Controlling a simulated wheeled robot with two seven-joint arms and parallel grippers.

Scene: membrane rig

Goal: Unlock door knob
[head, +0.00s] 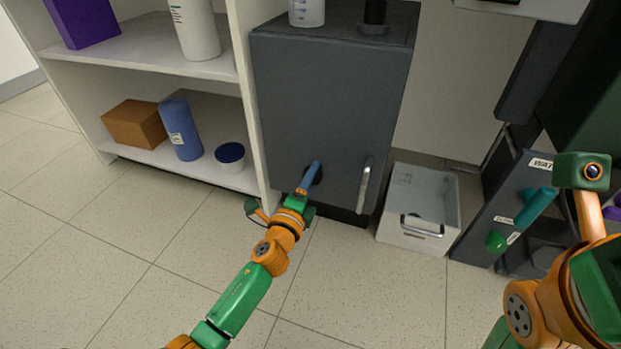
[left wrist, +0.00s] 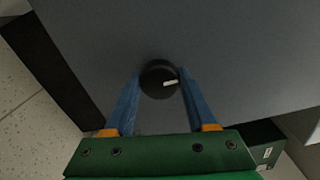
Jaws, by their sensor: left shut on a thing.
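The door knob (left wrist: 158,78) is round and black, on the front of a dark grey cabinet (head: 330,105). Its white mark lies nearly level and points right, tilted slightly up, in the left wrist view. My left gripper (left wrist: 160,80) is shut on the knob, with one blue finger on each side. In the head view the left gripper (head: 315,172) reaches the lower part of the cabinet front and hides most of the knob. A silver upright handle (head: 364,185) is to the right of the knob. The door is closed. My right arm shows at the right edge; its fingers are not seen.
A white shelf (head: 150,48) on the left holds a brown box (head: 134,124), a blue cylinder (head: 180,130) and a blue-lidded tub (head: 230,156). A light grey bin (head: 412,238) stands right of the cabinet. A dark panel (head: 485,220) with teal and green parts is further right. Front floor is clear.

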